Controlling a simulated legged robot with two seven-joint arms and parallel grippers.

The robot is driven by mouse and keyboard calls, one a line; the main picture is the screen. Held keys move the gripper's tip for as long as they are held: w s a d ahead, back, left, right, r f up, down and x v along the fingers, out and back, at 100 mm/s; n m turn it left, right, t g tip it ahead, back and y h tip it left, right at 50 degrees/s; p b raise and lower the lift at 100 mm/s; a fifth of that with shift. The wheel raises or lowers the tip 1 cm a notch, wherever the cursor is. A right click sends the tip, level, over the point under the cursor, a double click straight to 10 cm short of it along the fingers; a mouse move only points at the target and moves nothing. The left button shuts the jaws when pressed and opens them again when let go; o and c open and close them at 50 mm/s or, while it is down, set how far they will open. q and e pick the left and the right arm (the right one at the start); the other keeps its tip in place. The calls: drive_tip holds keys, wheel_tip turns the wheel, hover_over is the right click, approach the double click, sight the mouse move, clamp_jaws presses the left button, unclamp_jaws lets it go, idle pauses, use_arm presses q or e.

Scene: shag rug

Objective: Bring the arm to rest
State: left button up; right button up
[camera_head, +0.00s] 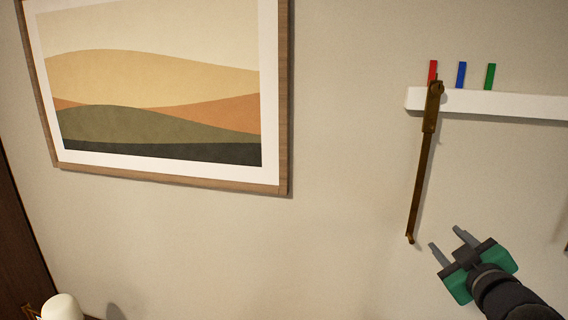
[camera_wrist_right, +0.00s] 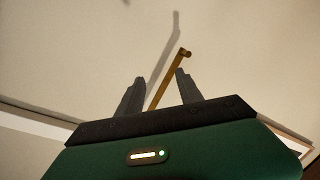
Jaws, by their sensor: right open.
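My right gripper (camera_head: 447,240) is at the lower right in the head view, its two grey fingers apart with nothing between them. In the right wrist view its fingers (camera_wrist_right: 155,90) also stand apart. A brown bar-like thing (camera_head: 422,170) hangs down the wall from a white rail, its lower end just up and left of my right gripper. In the wrist view this brown bar (camera_wrist_right: 168,80) shows beyond and between the fingers; the gap to it is hard to judge, but in the head view they look apart. My left gripper is not in view.
The white rail (camera_head: 500,103) on the wall bears red (camera_head: 433,72), blue (camera_head: 461,75) and green (camera_head: 490,76) pegs. A framed landscape picture (camera_head: 165,172) hangs at the left. A white rounded object (camera_head: 62,307) stands at the bottom left. The wall between is bare.

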drive_tip(key=s+a+f+m+g+b, duration=0.1)
drive_tip(key=s+a+f+g+b, duration=0.1)
drive_tip(key=f, duration=0.6)
drive_tip(key=s+a+f+m+g+b, duration=0.1)
drive_tip(key=a+f+m+g, duration=0.1)
drive_tip(key=f, duration=0.7)
drive_tip(key=s+a+f+m+g+b, duration=0.1)
drive_tip(key=s+f+g+b, duration=0.1)
drive_tip(key=f, duration=0.6)
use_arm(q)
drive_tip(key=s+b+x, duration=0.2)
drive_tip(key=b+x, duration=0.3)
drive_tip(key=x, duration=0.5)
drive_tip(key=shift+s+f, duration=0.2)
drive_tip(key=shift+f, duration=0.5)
use_arm(e)
drive_tip(key=s+a+f+m+g+y, duration=0.1)
drive_tip(key=s+a+f+g, duration=0.2)
drive_tip(key=s+a+f, duration=0.2)
drive_tip(key=s+a+f+m+g+y, duration=0.1)
drive_tip(key=s+a+f+g, duration=0.3)
drive_tip(key=s+f, duration=0.7)
wheel_tip(320, 180, down, 6)
drive_tip(key=shift+a+r+m, duration=0.2)
drive_tip(key=shift+a+m, duration=0.1)
drive_tip(key=shift+a, duration=0.15)
